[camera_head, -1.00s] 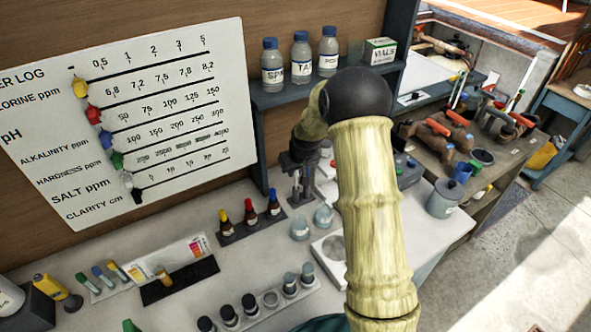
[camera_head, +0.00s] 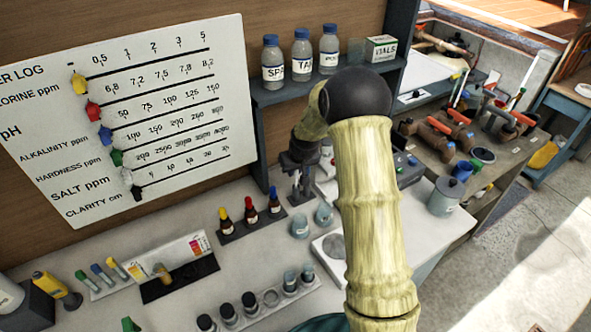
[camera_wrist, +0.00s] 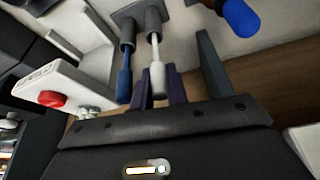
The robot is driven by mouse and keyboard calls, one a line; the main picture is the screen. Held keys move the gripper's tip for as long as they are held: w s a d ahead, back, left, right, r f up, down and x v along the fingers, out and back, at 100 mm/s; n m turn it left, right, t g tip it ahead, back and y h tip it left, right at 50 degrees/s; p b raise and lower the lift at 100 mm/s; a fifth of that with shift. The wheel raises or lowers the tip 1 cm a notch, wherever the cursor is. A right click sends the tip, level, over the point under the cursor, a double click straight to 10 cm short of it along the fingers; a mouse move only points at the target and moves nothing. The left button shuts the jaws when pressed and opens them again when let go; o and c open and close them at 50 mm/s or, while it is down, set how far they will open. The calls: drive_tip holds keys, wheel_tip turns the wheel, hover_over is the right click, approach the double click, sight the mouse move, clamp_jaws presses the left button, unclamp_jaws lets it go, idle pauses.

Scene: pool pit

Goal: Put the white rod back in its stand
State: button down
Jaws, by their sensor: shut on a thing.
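In the wrist view the white rod (camera_wrist: 157,75) has a thick white handle and a thin shaft. My gripper (camera_wrist: 160,88) is shut on the handle. The shaft lines up with the mouth of a grey tube of the stand (camera_wrist: 153,20); how deep it sits inside, I cannot tell. A blue rod (camera_wrist: 124,82) stands in the neighbouring tube, just left of the white one. In the head view my gripper (camera_head: 297,188) is low over the bench by the back wall, and my arm hides much of the area around it. The white rod is not clear there.
A white box with a red button (camera_wrist: 52,98) is close on the left in the wrist view, and a blue cap (camera_wrist: 240,16) is at top right. In the head view, dropper bottles (camera_head: 250,208) and small jars (camera_head: 312,222) stand near my gripper. Labelled bottles (camera_head: 301,52) stand on the shelf above.

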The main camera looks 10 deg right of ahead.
drive_tip(key=shift+f, duration=0.3)
drive_tip(key=c, duration=1.3)
unclamp_jaws()
drive_tip(key=shift+r, duration=0.15)
drive_tip(key=shift+r+p, duration=2.05)
drive_tip(key=shift+r, duration=1.4)
